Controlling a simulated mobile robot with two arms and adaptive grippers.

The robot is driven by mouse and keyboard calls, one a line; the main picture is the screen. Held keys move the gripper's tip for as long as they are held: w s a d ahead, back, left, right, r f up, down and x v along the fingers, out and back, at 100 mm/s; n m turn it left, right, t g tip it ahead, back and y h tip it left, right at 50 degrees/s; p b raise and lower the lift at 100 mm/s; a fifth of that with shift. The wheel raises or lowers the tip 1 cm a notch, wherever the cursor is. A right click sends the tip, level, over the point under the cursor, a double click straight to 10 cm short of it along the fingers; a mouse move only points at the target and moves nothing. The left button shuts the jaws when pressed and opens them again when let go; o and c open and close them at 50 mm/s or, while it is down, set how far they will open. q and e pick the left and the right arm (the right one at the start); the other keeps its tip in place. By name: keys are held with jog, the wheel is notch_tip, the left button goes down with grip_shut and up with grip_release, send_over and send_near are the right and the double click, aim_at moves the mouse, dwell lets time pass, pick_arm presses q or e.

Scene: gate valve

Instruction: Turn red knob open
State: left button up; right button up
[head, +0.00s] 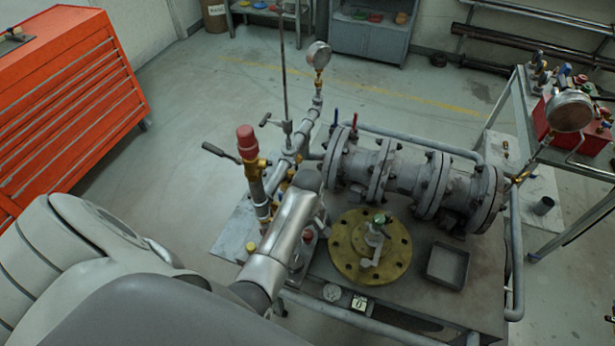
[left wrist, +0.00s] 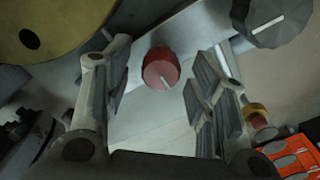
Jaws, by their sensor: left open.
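The red knob (left wrist: 160,70) has a white pointer line and shows in the left wrist view on a pale plate. My left gripper (left wrist: 168,54) is open, with one finger on each side of the knob in that view. I see gaps between the knob and both fingers, and no contact. A small red patch, likely the knob (head: 308,236), shows beside my silver arm in the head view. My arm hides much of that spot, and the fingers are hard to make out there. My right gripper is not in view.
A dark grey knob (left wrist: 272,18) sits near the red one. A yellow flange (head: 345,262) and grey flanged pipe (head: 405,180) stand on the bench. A red-capped vertical valve (head: 247,142) rises close beside my arm. A black tray (head: 447,266) lies right.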

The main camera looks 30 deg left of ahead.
aim_at(307, 233)
pick_arm(q)
notch_tip(307, 233, up, 12)
dwell(0.5)
jog(key=shift+s+f, duration=0.1)
dwell(0.4)
